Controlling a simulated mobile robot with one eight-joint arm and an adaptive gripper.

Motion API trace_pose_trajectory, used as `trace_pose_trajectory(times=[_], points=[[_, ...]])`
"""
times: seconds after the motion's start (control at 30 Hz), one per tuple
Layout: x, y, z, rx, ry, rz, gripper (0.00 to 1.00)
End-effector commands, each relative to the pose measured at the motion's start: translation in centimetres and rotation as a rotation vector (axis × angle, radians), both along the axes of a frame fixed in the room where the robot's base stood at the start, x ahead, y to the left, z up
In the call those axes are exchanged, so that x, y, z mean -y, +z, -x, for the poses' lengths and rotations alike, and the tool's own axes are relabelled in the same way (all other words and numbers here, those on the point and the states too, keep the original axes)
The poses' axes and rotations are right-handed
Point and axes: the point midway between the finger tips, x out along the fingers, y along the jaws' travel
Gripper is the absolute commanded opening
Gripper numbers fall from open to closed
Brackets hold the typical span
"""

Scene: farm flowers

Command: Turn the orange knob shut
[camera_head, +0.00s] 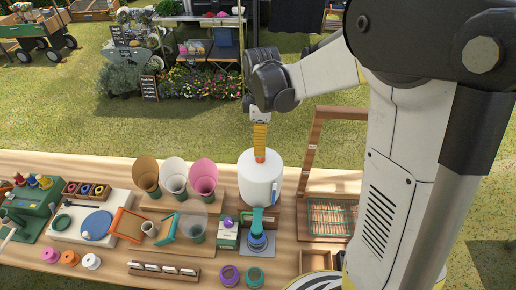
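A white tank (260,178) with a handle on its right side stands upright on the wooden table. A small orange-red piece (259,159) shows on its top and looks like the orange knob. My gripper (260,148) points straight down over the tank, with yellow-orange, ridged fingers right above the orange-red piece. It looks touching or nearly so; I cannot tell which. The fingers appear close together, but their gap is too small to judge. Below the tank is a teal and blue fitting (257,236) on a grey plate.
Brown, white and pink cones (203,178) stand left of the tank. A small box with a purple knob (228,234) sits in front. A wooden frame (312,150) rises at the right. Purple and teal rings (229,275) lie at the front edge. My arm covers the right side.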

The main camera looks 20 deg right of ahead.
Motion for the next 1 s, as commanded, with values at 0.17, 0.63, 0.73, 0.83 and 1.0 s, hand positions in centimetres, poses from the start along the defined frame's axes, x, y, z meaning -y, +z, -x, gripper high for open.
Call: trace_pose_trajectory(times=[0.17,0.63,0.73,0.83,1.0], points=[[0.0,-3.6,0.0,0.001,-0.001,0.0,0.61],[0.0,-6.3,0.0,0.001,-0.002,0.0,0.61],[0.0,-6.3,0.0,0.001,-0.002,-0.001,0.57],[0.0,-6.3,0.0,0.001,-0.002,-0.001,0.26],[0.0,-6.3,0.0,0.001,-0.002,-0.001,0.08]])
